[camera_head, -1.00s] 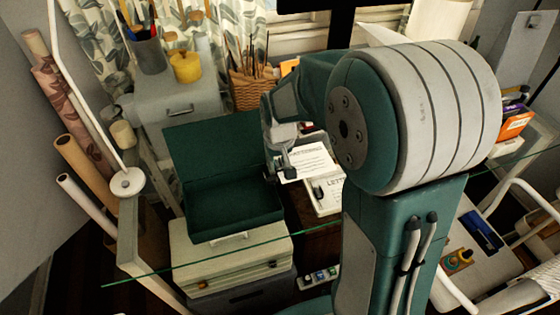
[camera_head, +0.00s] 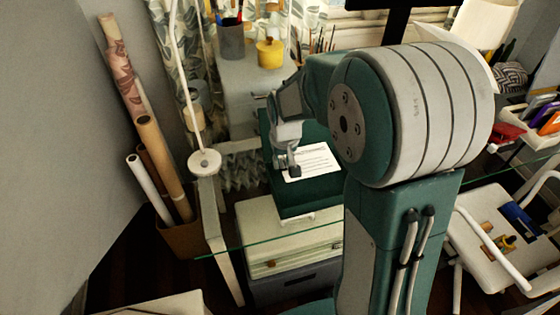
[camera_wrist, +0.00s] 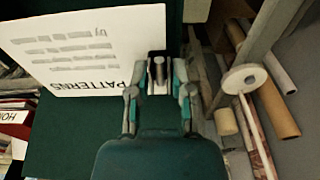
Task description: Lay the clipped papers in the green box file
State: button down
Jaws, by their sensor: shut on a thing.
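The white clipped papers (camera_head: 318,160) are in my gripper (camera_head: 288,170), over the green box file (camera_head: 300,208) in the head view. The box file is open, with its lid (camera_head: 268,127) raised at the back, partly hidden by my arm. In the wrist view my gripper (camera_wrist: 158,77) is shut on the dark clip (camera_wrist: 157,66) at the edge of the papers (camera_wrist: 75,45), which show printed text. The green of the box file (camera_wrist: 65,130) shows beneath them. I cannot tell whether the papers touch the box's floor.
The box file stands on a pale case (camera_head: 285,238) at the glass desk's edge (camera_head: 260,243). A grey cabinet with a yellow pot (camera_head: 270,52) and a pen cup (camera_head: 231,40) stands behind.

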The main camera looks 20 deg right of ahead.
jog(key=shift+d+f, duration=0.1)
jog(key=shift+d, duration=0.5)
notch_tip(320, 180, down, 2)
jog(key=shift+f, duration=0.1)
jog(key=shift+a+f, duration=0.35)
jog(key=shift+a, duration=0.1)
jog(key=shift+a+f, duration=0.25)
jog(key=shift+f, duration=0.45)
jog(key=shift+d+f, duration=0.3)
jog(key=shift+f, duration=0.4)
jog(key=shift+d+f, duration=0.25)
jog(key=shift+f, duration=0.45)
jog(key=shift+a+f, duration=0.15)
jog(key=shift+f, duration=0.45)
jog(key=shift+a+f, duration=0.15)
jog(key=shift+f, duration=0.4)
jog(key=shift+d, duration=0.15)
jog(key=shift+c, duration=2.2)
grip_release()
